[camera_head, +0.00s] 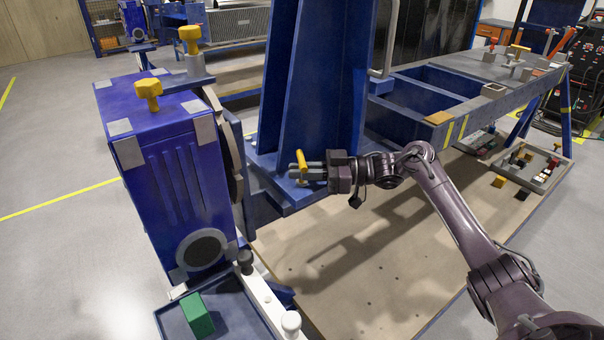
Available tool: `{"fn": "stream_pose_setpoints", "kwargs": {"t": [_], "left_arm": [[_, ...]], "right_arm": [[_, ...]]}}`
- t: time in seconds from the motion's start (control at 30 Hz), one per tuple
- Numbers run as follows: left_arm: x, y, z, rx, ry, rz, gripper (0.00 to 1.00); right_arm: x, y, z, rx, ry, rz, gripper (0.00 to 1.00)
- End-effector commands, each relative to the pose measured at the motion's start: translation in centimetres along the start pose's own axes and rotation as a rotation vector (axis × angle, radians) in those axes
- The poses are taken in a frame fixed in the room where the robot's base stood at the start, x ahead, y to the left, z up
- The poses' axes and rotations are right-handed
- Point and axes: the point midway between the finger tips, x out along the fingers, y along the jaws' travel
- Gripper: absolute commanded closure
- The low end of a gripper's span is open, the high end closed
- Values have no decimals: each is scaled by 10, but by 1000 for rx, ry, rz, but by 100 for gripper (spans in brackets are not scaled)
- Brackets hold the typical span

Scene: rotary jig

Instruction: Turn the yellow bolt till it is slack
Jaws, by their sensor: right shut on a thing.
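A yellow bolt (302,161) with a bar-like head stands on the blue plate at the foot of the blue upright (312,80). My right gripper (306,171) comes in from the right and is shut on this bolt. Its fingers hide part of the bolt's lower end. Two other yellow bolts show: one (148,94) on top of the blue box-shaped housing, and one (190,38) on a grey post behind it. My left gripper is not in view.
The blue housing (170,150) stands left of my right gripper. A tray with a green block (197,315) is at the bottom left. A blue frame (430,125) extends at the right. A bin of small parts (535,165) lies at the far right.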

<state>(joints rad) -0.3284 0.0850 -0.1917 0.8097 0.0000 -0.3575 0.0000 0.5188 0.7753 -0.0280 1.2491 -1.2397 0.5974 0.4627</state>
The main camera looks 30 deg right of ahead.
Motion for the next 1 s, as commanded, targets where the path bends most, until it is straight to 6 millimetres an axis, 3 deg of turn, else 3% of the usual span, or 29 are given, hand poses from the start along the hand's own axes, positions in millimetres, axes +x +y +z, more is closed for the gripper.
{"fn": "stream_pose_setpoints", "kwargs": {"t": [0.27, 0.3, 0.4, 0.73, 0.9, 1.0], "left_arm": [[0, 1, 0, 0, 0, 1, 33], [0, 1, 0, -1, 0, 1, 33], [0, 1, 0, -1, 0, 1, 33], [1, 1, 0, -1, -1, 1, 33], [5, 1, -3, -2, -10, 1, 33], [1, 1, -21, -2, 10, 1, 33]], "right_arm": [[0, 1, -1, -2, 1, 2, 100], [0, 1, -1, -2, 1, 2, 83], [0, 0, -1, -2, 1, 2, 73], [-6, 1, 0, -1, -1, 2, 73], [-31, 1, 2, -1, -3, 4, 73], [-49, 1, 2, 0, -3, 4, 73]]}}
